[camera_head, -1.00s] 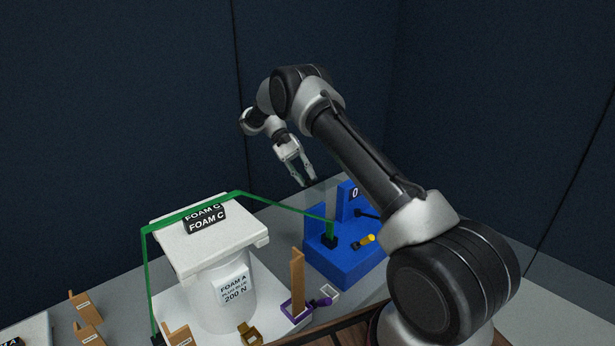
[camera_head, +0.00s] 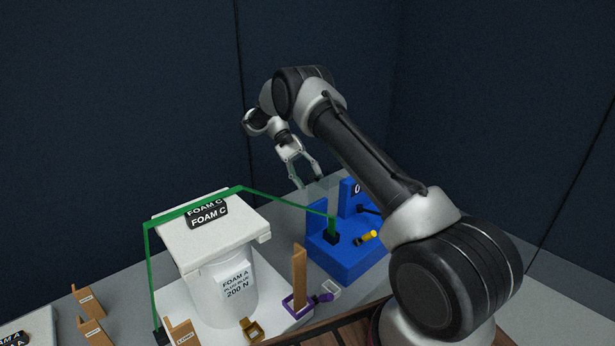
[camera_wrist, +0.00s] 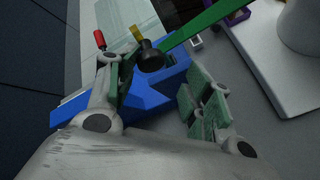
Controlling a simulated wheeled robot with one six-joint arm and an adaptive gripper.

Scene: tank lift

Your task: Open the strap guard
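My gripper (camera_head: 310,183) is open and empty, above and behind the blue fixture (camera_head: 342,262). In the wrist view its two fingers (camera_wrist: 160,85) stand wide apart over the blue fixture (camera_wrist: 150,103). A green strap (camera_head: 285,201) crosses the white lid (camera_head: 208,233) and ends at a black block (camera_head: 331,237) on the fixture. The strap (camera_wrist: 200,25) also shows in the wrist view, ending by a dark round part (camera_wrist: 150,56) between the fingers. A yellow handle (camera_head: 366,237) sits on the fixture. I cannot tell for sure which part is the strap guard.
A white tank (camera_head: 230,295) stands under the lid. In front are a tan upright piece (camera_head: 299,275), a purple part (camera_head: 322,298) and several tan brackets (camera_head: 88,300). The wrist view shows a red handle (camera_wrist: 99,39) left of the fixture. Space behind the fixture looks clear.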

